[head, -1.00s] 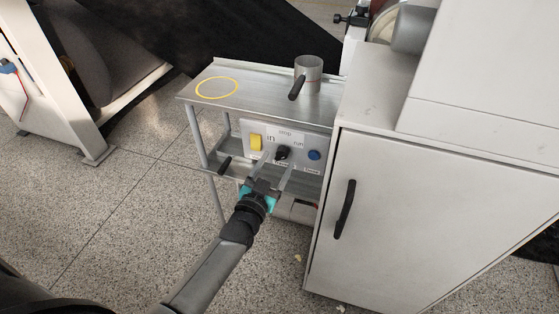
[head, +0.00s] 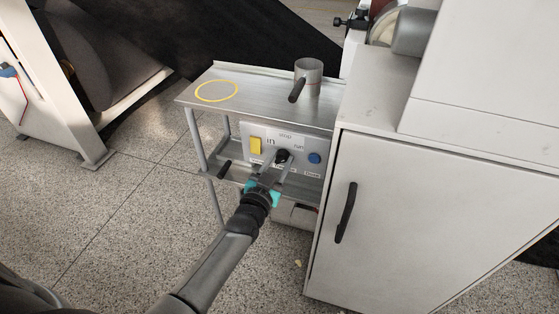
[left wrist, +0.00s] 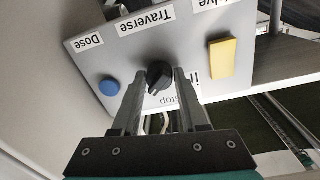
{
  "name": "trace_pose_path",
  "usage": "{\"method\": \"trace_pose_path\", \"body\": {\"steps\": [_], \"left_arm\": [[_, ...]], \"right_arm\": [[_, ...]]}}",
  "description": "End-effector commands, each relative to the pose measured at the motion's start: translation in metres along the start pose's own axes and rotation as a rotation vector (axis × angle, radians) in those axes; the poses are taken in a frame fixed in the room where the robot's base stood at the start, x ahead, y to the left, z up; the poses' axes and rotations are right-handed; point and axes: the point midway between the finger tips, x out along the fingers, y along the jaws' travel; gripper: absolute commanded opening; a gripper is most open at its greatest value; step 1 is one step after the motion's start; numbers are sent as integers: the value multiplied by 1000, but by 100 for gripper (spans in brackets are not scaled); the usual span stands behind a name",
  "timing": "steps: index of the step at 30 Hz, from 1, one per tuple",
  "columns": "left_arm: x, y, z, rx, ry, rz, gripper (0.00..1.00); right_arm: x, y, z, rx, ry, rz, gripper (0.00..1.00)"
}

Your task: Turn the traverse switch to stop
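The traverse switch is a black knob on a pale panel, seen in the head view (head: 282,155) and the left wrist view (left wrist: 159,75). The labels "in", "stop" and "run" stand around it in the head view. In the left wrist view, upside down, its ridge appears to slant away from "stop", to the run side. My left gripper (head: 277,165) reaches the panel from the front. Its fingertips (left wrist: 159,80) sit one on each side of the knob, close against it. They look shut on it. My right gripper is not in view.
A yellow switch (head: 255,146) and a blue button (head: 314,158) flank the knob. A metal shelf (head: 265,100) with a grey cup (head: 312,75) and a yellow ring mark (head: 217,91) is above. A white cabinet (head: 410,210) stands close on the right.

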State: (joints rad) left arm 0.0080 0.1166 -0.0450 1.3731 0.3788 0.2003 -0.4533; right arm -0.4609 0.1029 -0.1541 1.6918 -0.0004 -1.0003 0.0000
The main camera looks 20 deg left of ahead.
Motion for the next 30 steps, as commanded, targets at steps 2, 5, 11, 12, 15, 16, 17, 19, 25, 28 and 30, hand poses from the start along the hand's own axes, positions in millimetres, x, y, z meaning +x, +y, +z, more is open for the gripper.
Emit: {"method": "trace_pose_path", "body": {"steps": [2,5,11,12,15,16,17,19,25,28,30], "left_arm": [[0,0,0,0,0,0,33],[0,0,0,0,0,0,22],[0,0,0,0,0,0,0],[0,0,0,0,0,0,0],[0,0,0,0,-1,0,0],[0,0,0,0,-1,0,0],[0,0,0,0,-1,0,0],[0,0,0,-5,0,0,0],[0,0,1,-55,1,0,0],[0,0,1,-109,3,0,0],[0,0,0,-155,6,-1,0]], "right_arm": [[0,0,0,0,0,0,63],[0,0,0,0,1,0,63],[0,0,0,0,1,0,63],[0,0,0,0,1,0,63],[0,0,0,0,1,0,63],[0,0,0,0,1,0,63],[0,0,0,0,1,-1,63],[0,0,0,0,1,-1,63],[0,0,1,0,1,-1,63],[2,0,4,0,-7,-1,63],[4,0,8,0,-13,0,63]]}}
